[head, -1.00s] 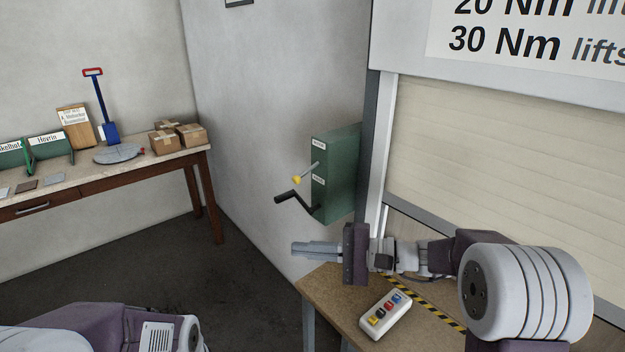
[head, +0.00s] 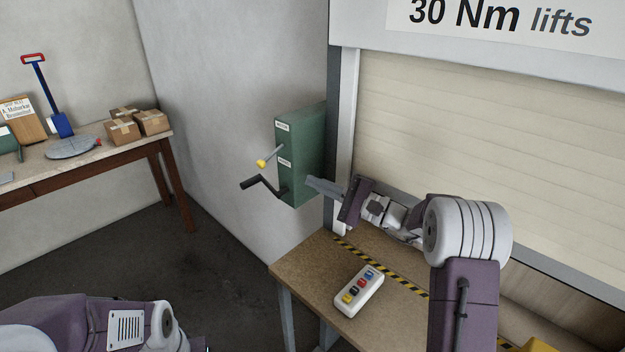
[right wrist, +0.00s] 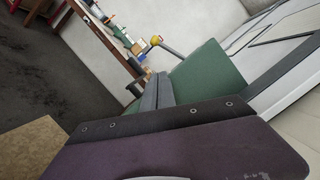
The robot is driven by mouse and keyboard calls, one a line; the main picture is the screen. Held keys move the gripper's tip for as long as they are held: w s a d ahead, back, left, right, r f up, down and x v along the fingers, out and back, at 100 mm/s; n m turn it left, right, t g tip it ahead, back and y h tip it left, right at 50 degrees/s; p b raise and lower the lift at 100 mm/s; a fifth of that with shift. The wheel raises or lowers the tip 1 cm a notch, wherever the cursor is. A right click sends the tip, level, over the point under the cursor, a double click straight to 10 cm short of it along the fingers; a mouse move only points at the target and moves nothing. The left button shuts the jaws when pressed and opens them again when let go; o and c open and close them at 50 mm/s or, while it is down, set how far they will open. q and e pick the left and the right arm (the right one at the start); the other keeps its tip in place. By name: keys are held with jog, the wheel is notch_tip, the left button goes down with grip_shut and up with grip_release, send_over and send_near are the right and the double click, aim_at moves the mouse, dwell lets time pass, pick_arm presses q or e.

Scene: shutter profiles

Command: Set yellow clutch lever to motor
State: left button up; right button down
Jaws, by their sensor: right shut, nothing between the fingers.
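The yellow clutch lever (head: 262,163) is a thin grey rod with a yellow knob. It sticks out to the left from the front of the green box (head: 312,150) on the wall, between two small white labels too small to read. The lever also shows in the right wrist view (right wrist: 157,41), beyond my fingers. My right gripper (head: 311,181) is shut and empty, in front of the box's lower right part in the head view, apart from the lever. It also shows in the right wrist view (right wrist: 157,76). My left arm shows at the lower left, but its gripper is out of view.
A black crank handle (head: 262,183) juts out below the lever. A pendant with coloured buttons (head: 359,292) lies on the small table (head: 300,268) below my right arm. The roller shutter (head: 450,130) is at right. A workbench (head: 90,160) with boxes stands at left.

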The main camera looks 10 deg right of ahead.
aim_at(271, 155)
jog(key=w+a+r+p, duration=0.2)
jog(key=w+a, duration=0.1)
jog(key=a, duration=0.6)
jog(key=shift+w+r+p, duration=0.3)
jog(key=shift+w+p, duration=0.05)
jog(key=shift+p, duration=0.05)
jog(key=shift+r+m+b, duration=0.1)
jog(key=shift+m+b, duration=0.3)
